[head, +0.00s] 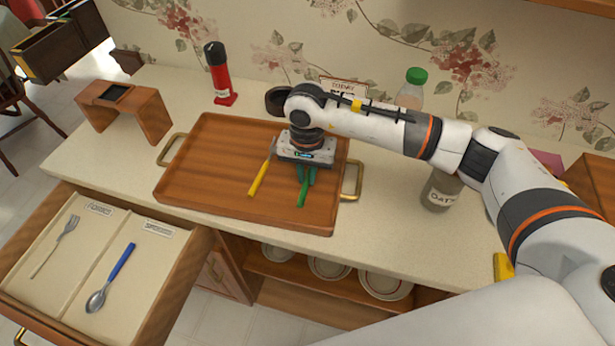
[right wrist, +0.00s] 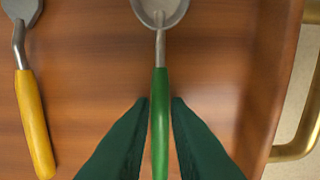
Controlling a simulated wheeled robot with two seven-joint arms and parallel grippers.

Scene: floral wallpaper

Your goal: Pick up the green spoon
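The green spoon lies on the wooden tray (head: 210,165), its green handle (head: 303,195) pointing to the front. In the right wrist view its handle (right wrist: 160,120) runs up the middle to a metal bowl at the top edge. My right gripper (head: 306,180) is low over the tray. In the right wrist view its dark green fingers (right wrist: 160,105) stand on either side of the handle, with a narrow gap on each side. The spoon's bowl is hidden under my wrist in the head view. My left gripper is not in view.
A yellow-handled utensil (head: 259,178) lies left of the spoon; its handle also shows in the right wrist view (right wrist: 34,125). A brass tray handle (head: 352,180) is close on the right. A red bottle (head: 219,75) and an oats jar (head: 440,190) stand on the counter. An open drawer (head: 70,260) holds a fork and blue spoon.

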